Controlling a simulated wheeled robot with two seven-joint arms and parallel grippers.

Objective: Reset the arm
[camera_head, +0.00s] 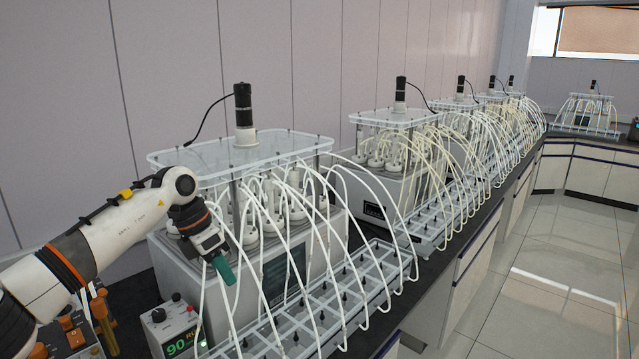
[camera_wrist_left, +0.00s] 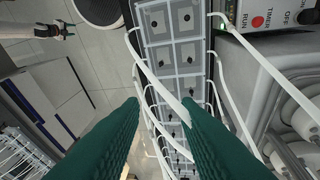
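My left arm comes in from the left in the head view, and my left gripper (camera_head: 222,270) hangs in front of the nearest reactor unit (camera_head: 180,270), by its white tubes. Its fingers are green, and in the left wrist view (camera_wrist_left: 162,104) they stand apart with nothing held between them. The tray of bottle cells (camera_wrist_left: 176,50) shows beyond the fingers there. A small dark-ended part, perhaps my right gripper (camera_wrist_left: 52,30), shows at the top left over the floor. Its fingers are too small to read.
A small control box (camera_head: 172,330) with a green display stands below my left gripper. White tubes arch from the reactor to the clear-celled tray (camera_head: 375,265). More reactor units (camera_head: 395,185) line the dark bench to the right. The tiled floor (camera_head: 540,290) is clear.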

